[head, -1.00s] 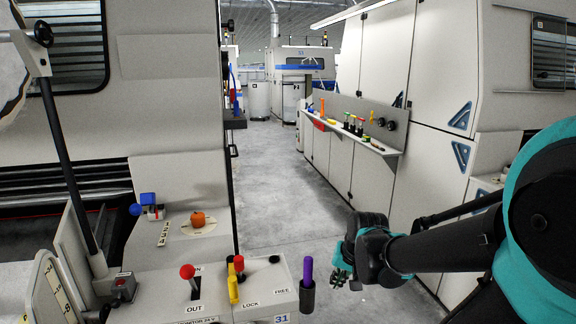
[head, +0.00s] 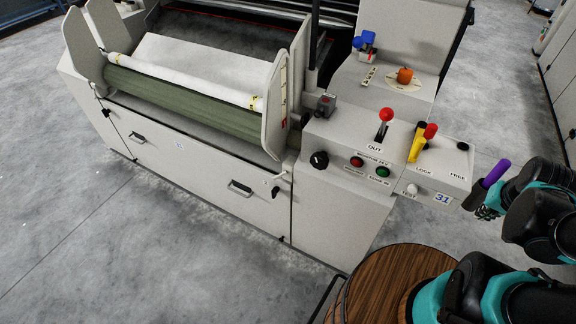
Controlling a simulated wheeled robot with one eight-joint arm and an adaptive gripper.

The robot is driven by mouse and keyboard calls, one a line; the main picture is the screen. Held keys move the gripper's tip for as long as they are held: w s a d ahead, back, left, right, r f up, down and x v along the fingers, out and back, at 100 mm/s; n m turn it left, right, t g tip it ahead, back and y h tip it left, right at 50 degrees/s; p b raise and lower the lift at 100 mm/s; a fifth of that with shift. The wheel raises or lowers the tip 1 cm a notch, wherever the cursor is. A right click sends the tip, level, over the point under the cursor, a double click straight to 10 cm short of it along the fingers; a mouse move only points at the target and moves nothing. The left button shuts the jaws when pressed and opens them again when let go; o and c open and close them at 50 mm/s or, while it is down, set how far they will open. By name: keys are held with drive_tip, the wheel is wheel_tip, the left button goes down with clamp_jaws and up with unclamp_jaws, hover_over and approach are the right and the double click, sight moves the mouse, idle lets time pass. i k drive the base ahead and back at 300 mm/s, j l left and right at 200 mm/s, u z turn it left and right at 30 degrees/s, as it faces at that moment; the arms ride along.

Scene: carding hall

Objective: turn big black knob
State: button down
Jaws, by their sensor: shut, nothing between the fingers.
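The big black knob (head: 319,160) is on the sloping front of the white machine's control panel, left of a red and a green button. It has a pale mark on its face, and nothing covers it. My gripper (head: 487,212) is at the right, beside the panel's right end and near a purple-handled lever. It is well to the right of the knob and apart from it. Its fingers are small in the picture and look closed and empty.
A red-topped lever (head: 386,115), a yellow lever (head: 416,146) and a purple handle (head: 496,173) stick up along the panel. A green roller (head: 180,93) lies left of it. Grey floor (head: 90,230) is open in front of the machine.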

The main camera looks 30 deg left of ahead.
sight(319, 160)
drive_tip(key=j+u, duration=0.15)
drive_tip(key=u, duration=0.6)
drive_tip(key=l+u, duration=0.1)
drive_tip(key=u, duration=0.25)
drive_tip(key=l+u, duration=0.1)
drive_tip(key=u, duration=0.25)
drive_tip(key=k+l+u, duration=0.1)
drive_tip(key=u, duration=0.3)
drive_tip(key=k+l+u, duration=0.1)
drive_tip(key=u, duration=0.35)
drive_tip(key=k+u, duration=0.45)
drive_tip(key=k+j+u, duration=0.15)
drive_tip(key=k, duration=0.3)
drive_tip(key=k+j+u, duration=0.15)
drive_tip(key=k, duration=0.3)
